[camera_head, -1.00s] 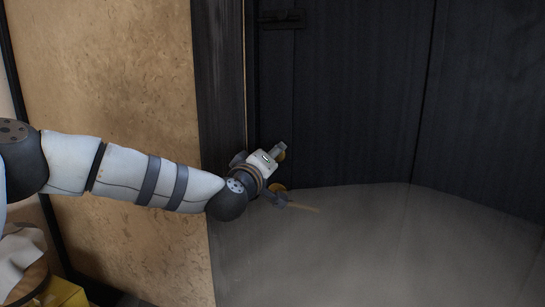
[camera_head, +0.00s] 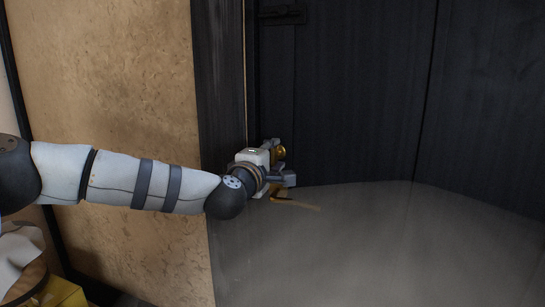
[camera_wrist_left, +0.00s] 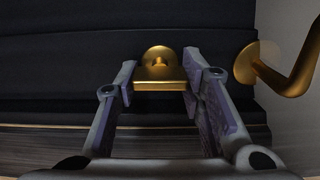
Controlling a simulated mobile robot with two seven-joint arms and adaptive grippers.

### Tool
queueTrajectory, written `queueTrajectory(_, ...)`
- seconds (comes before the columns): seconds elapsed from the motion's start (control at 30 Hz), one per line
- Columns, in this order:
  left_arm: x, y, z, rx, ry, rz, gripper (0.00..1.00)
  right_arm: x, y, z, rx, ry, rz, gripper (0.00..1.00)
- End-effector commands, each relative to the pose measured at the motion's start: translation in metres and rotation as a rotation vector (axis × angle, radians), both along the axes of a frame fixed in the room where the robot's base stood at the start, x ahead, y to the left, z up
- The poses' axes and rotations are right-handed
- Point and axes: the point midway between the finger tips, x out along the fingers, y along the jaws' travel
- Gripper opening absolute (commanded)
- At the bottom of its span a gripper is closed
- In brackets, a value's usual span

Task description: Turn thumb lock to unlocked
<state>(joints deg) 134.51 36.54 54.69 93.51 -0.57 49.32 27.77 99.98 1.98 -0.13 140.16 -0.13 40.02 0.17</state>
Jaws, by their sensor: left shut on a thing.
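The gold thumb lock (camera_wrist_left: 158,72) is on the dark door, with a round rose behind its flat turn piece. It also shows in the head view (camera_head: 280,151), partly hidden by my gripper. My left gripper (camera_head: 283,163) is at the lock. In the left wrist view its two fingers (camera_wrist_left: 160,84) stand on either side of the turn piece, shut on it; the piece lies crosswise between them. My right gripper is in neither view.
A gold lever handle (camera_wrist_left: 286,75) is right of the lock in the wrist view and below it in the head view (camera_head: 295,203). A dark latch (camera_head: 283,15) is higher on the door. A dark post (camera_head: 218,90) and clay wall (camera_head: 125,80) stand left.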

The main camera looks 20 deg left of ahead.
Motion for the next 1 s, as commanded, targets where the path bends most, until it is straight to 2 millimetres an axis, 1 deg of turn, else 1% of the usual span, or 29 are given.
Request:
queueTrajectory(0.53, -0.0002, -0.0009, -0.0004, -0.022, 0.002, -0.002, 0.08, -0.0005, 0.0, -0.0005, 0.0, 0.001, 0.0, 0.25)
queueTrajectory(0.57, -0.0002, -0.0009, -0.0003, -0.022, 0.002, -0.002, 0.43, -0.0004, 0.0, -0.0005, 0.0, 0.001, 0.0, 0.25)
queueTrajectory(0.6, -0.0001, -0.0008, -0.0003, -0.022, 0.002, -0.002, 0.52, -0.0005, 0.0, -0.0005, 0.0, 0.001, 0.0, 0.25)
queueTrajectory(0.63, -0.0001, -0.0008, -0.0003, -0.022, 0.002, -0.002, 0.57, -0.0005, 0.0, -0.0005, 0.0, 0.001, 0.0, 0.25)
queueTrajectory(0.9, -0.0003, -0.0004, -0.0001, -0.02, 0.001, -0.001, 0.57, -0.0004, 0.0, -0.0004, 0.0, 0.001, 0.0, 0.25)
queueTrajectory(0.97, -0.003, -0.0002, 0.0, -0.02, 0.001, -0.001, 0.57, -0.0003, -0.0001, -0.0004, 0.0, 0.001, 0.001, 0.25)
queueTrajectory(1.0, -0.0075, -0.0004, 0.0001, -0.02, 0.002, -0.003, 0.57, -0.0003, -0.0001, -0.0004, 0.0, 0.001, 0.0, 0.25)
